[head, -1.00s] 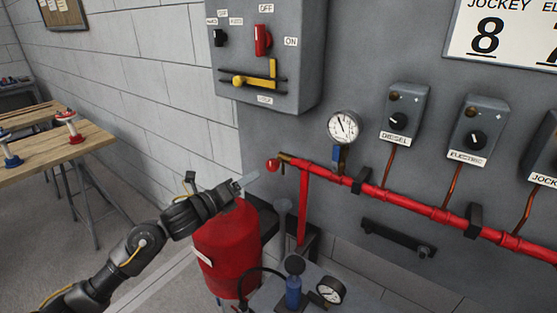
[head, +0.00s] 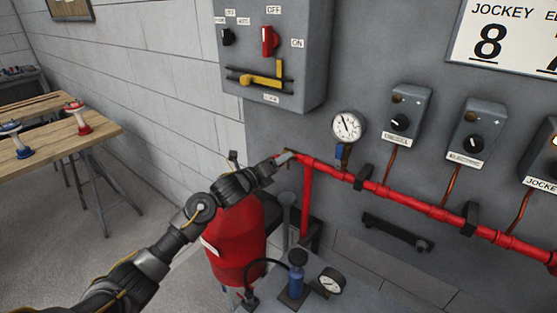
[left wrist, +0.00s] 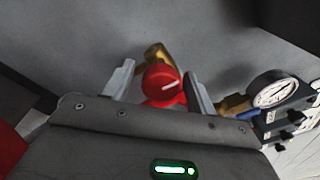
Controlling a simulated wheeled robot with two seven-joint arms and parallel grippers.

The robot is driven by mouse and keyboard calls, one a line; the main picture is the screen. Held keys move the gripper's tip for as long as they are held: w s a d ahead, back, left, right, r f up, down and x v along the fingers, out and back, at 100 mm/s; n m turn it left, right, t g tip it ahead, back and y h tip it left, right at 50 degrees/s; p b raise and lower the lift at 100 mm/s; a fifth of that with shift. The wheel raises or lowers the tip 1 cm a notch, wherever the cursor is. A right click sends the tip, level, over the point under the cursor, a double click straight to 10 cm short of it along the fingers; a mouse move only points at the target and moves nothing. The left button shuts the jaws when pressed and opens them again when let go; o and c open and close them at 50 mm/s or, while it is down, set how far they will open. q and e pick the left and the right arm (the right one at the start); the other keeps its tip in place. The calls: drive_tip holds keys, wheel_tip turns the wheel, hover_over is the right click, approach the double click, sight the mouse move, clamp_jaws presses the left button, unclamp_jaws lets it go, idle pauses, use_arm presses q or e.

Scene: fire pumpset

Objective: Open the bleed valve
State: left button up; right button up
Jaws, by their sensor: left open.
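The bleed valve shows in the left wrist view as a round red knob (left wrist: 162,80) with a pale line on its face, on brass fittings. My left gripper (left wrist: 158,84) is open, with one finger on each side of the knob; I cannot tell whether the fingers touch it. In the head view, my left gripper (head: 286,157) is at the left end of the red pipe (head: 387,193) and hides the knob there. My right gripper is not in view.
A pressure gauge (head: 347,126) with a blue-handled fitting stands on the pipe just right of my left gripper. A grey control box (head: 300,70) hangs above. A red tank (head: 235,242) stands below my arm, with a small pump and second gauge (head: 331,281) nearby.

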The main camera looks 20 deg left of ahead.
use_arm(q)
drive_tip(key=c, duration=1)
